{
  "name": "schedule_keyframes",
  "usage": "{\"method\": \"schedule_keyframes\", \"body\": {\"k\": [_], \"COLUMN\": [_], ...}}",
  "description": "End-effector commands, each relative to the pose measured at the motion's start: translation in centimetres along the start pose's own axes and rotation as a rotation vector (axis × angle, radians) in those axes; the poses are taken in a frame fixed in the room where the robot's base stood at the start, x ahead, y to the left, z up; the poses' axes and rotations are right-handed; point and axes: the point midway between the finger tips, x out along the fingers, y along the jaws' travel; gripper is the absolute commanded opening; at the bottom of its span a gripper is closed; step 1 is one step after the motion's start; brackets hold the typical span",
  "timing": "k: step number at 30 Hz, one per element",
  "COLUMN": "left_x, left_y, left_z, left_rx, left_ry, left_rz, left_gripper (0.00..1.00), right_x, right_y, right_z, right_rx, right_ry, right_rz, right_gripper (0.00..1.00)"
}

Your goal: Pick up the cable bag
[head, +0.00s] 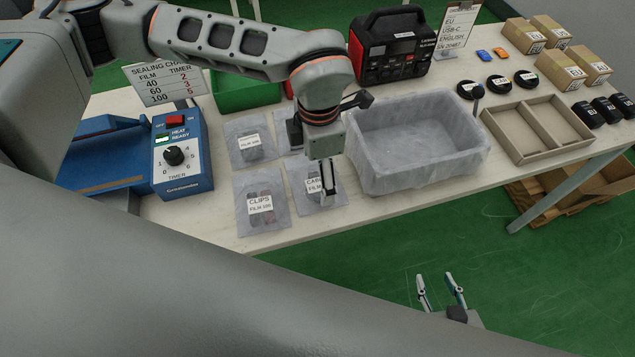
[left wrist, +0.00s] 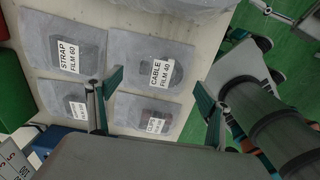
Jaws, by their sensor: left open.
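The cable bag (head: 308,186) is a clear flat bag with a white label, lying on the pale table in the front right of a group of bags. In the left wrist view the cable bag (left wrist: 146,72) reads CABLE FILM 40. My left gripper (head: 328,190) is over its right part in the head view and hides some of it. In the left wrist view my left gripper (left wrist: 158,88) is open, with nothing between its fingers. Whether the fingertips touch the bag cannot be told. My right gripper (head: 435,277) is open and empty, low in front of the table.
The clips bag (head: 262,203) lies just left, with the strap bag (left wrist: 68,45) and another film bag (head: 249,141) behind. A lined bin (head: 415,180) stands close right. A blue sealer (head: 181,165) is left, a divided tray (head: 515,150) right.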

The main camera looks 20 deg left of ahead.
Motion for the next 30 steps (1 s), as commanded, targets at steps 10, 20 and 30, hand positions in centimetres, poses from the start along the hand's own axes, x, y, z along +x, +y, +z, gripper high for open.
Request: {"method": "schedule_keyframes", "body": {"k": [10,20,30], "left_x": [3.7,3.8,3.7], "left_y": [-0.3,-0.3,-0.3], "left_z": [-0.2,-0.2,-0.2], "left_rx": [0.001,0.001,0.001], "left_ry": [0.0,0.0,0.0], "left_rz": [-0.002,-0.002,-0.003], "left_gripper": [0.78,0.47,0.37], "right_x": [-0.1,0.0,0.0], "right_y": [0.0,0.1,0.1], "right_z": [-0.3,-0.4,-0.4], "right_rx": [0.001,0.001,0.0], "right_ry": [0.003,0.005,0.005], "right_rz": [0.001,0.001,0.002], "right_gripper": [0.4,0.4,0.4]}}
